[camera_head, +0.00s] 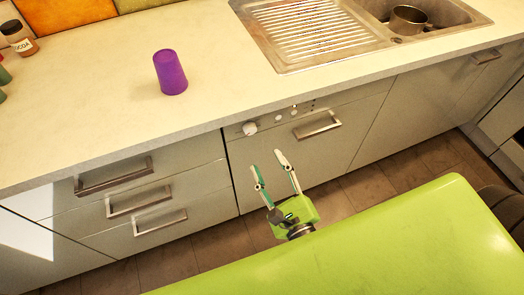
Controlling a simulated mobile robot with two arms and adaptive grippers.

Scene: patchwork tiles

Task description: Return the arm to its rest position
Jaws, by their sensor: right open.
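My right gripper (267,161) shows in the head view near the middle, in front of the lower cabinets and beyond the edge of the green surface. Its two fingers are spread apart with nothing between them, so it is open and empty. The gripper points up in the picture, toward the counter. Most of its arm is hidden behind the green surface. My left gripper is not in view.
A purple cup (170,73) stands on the pale counter (100,115). A metal sink drainer (308,32) holds a pot (408,19) in its basin at the top right. A cocoa jar (18,38) stands far left. A green surface (400,235) fills the lower right.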

